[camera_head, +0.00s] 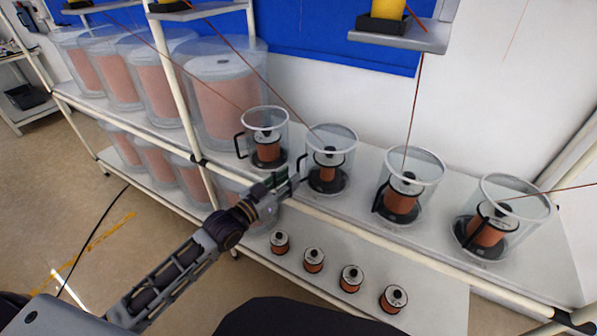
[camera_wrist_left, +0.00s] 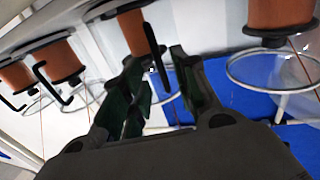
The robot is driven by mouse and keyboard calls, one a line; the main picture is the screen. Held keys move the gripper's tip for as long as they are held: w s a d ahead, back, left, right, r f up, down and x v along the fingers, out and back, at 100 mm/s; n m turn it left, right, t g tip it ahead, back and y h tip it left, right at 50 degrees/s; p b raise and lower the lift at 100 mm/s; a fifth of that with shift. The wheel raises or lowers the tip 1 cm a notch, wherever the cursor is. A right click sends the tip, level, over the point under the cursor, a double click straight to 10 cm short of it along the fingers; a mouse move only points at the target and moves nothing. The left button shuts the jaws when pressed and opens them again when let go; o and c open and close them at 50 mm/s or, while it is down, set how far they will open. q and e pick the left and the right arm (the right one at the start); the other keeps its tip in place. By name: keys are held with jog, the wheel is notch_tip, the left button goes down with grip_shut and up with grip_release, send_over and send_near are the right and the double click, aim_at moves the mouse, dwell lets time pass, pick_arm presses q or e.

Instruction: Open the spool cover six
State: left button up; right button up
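Clear cylindrical spool covers stand in a row on the upper shelf, each around a copper spool with a black base. I cannot read which is number six. My left gripper (camera_head: 285,183) is at the second small cover from the left (camera_head: 345,150), by its black handle (camera_head: 302,168). In the left wrist view the fingers (camera_wrist_left: 168,95) are apart, with a black handle bar (camera_wrist_left: 155,48) showing beyond and between them. I cannot tell whether they touch it. The copper spool (camera_head: 327,173) is inside this cover. My right gripper is not in view.
Small covers stand close on both sides, one to the left (camera_head: 265,122) and one to the right (camera_head: 412,170). Larger covered spools (camera_head: 222,75) stand further left. Several small bare spools (camera_head: 314,258) sit on the lower shelf. Thin wires run up from the spools. A white rail (camera_head: 400,248) edges the shelf.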

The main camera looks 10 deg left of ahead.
pick_arm(q)
jog(key=shift+x, duration=2.45)
grip_shut()
